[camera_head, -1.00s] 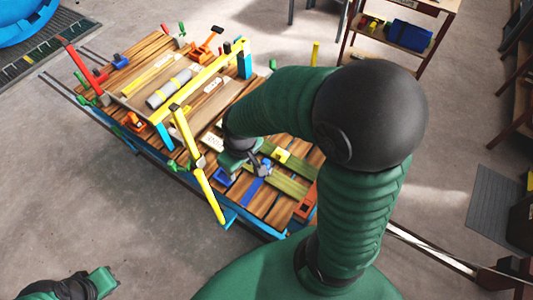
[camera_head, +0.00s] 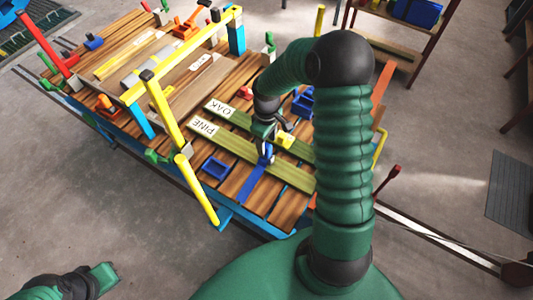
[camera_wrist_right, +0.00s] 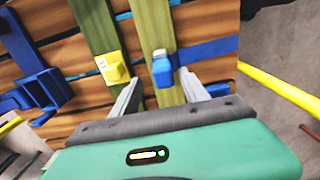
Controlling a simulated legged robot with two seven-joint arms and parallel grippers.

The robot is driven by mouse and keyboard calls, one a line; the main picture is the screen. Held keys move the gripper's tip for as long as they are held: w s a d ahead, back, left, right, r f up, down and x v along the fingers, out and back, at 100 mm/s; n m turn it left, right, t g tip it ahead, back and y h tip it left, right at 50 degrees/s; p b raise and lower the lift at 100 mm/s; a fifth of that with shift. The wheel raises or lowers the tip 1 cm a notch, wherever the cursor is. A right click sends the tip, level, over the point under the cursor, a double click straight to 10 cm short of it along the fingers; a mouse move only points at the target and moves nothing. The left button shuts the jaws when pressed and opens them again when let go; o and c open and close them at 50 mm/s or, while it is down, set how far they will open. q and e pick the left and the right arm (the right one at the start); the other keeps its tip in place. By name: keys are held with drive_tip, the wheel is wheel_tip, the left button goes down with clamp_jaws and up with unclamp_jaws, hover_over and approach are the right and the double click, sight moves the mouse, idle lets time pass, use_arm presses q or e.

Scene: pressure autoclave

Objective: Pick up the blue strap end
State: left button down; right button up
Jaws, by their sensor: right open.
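The blue strap (camera_head: 255,181) lies across the wooden bed at its near end and crosses the green boards. In the right wrist view its blue end (camera_wrist_right: 162,71), with a pale top, stands up on a green board just beyond the fingertips. My right gripper (camera_head: 266,143) is over the strap end in the head view. In the right wrist view its two fingers (camera_wrist_right: 160,95) are apart, either side of the strap end's line, with nothing held. Whether they touch it I cannot tell. My left gripper (camera_head: 98,279) is low at the left, over the floor; its jaws are unclear.
A yellow block (camera_head: 285,141) sits on a board close beside the right gripper. A blue bracket (camera_head: 215,168) and a blue clamp (camera_head: 303,103) are nearby. Boards labelled PINE (camera_head: 237,148) and OAK (camera_head: 247,121) lie alongside. A yellow frame (camera_head: 165,112) rises to the left.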

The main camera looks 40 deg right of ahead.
drive_tip(key=f, duration=0.3)
drive_tip(key=shift+s+a, duration=0.2)
drive_tip(key=shift+s, duration=0.15)
drive_tip(key=shift+w+f, duration=0.2)
drive_tip(key=shift+f, duration=0.3)
drive_tip(key=shift+s+r, duration=0.1)
drive_tip(key=c, duration=0.6)
clamp_jaws()
